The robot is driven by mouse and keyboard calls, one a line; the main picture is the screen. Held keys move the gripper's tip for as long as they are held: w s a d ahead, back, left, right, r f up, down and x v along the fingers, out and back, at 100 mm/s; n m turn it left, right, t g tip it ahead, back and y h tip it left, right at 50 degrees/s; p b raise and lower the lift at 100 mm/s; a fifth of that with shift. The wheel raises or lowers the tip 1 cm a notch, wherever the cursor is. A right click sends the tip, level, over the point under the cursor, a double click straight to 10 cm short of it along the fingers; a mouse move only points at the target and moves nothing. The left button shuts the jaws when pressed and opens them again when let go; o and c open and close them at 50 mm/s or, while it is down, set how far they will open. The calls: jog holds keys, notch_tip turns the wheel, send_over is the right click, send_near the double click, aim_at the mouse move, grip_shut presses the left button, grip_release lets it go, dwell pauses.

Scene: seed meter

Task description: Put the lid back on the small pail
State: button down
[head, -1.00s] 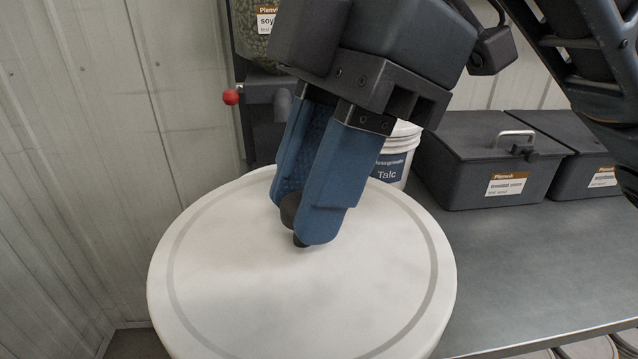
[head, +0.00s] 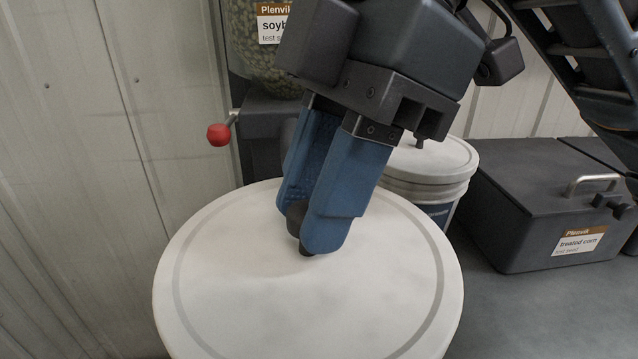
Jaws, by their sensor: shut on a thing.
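My gripper (head: 308,228) is shut on the dark knob (head: 297,214) at the middle of a large round white lid (head: 235,275). The lid has a grey ring near its rim and looks roughly level. It fills the lower middle of the head view and hides whatever is beneath it. A white pail (head: 462,190) with a dark blue label stands on the bench behind the lid's right side, partly hidden by it and my gripper. The pail's top appears covered by a white disc with a small dark knob.
A dark lidded box (head: 510,225) labelled treated corn stands on the grey bench (head: 520,315) at right, with another beside it. A seed hopper (head: 258,70) and a lever with a red ball (head: 218,134) are at back left. A ribbed wall (head: 80,180) closes the left.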

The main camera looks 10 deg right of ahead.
aim_at(321, 257)
notch_tip(321, 257, down, 3)
jog(key=b, duration=0.3)
jog(key=shift+f, duration=1.05)
jog(key=shift+d+p, duration=0.1)
jog(key=shift+p, duration=0.2)
dwell(0.6)
jog(key=shift+f+p, duration=0.2)
jog(key=shift+p, duration=0.2)
dwell(1.4)
jog(key=shift+c, duration=1.6)
grip_release()
jog(key=shift+r, duration=0.15)
